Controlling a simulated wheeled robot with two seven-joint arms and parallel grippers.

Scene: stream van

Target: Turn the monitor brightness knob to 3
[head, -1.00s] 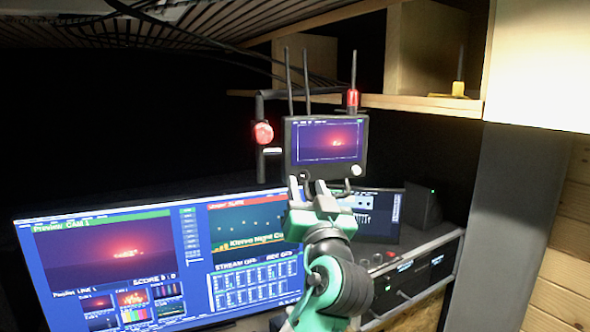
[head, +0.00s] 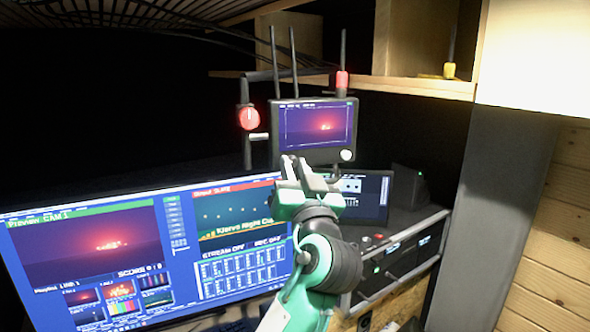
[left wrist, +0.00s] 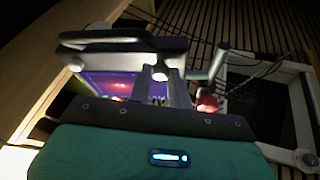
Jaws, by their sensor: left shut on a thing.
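The small dark monitor (head: 316,150) hangs above the desk in the head view, its screen (head: 315,125) showing a red glow on purple. A white round knob (head: 347,155) at its lower right corner is free. My left gripper (head: 293,162) reaches up to the monitor's lower left corner and is shut there, hiding what it holds in the head view. In the left wrist view its fingers (left wrist: 162,84) close around a small pale knob (left wrist: 160,72) at the monitor's edge. No scale or number on the knob can be read. My right gripper is not in view.
A red lamp (head: 247,118) on a dark post stands just left of the monitor, and antennas rise behind it. A wide screen (head: 130,250) stands below left. A smaller screen (head: 365,195) and rack gear (head: 400,255) are at the right, below a wooden shelf (head: 420,88).

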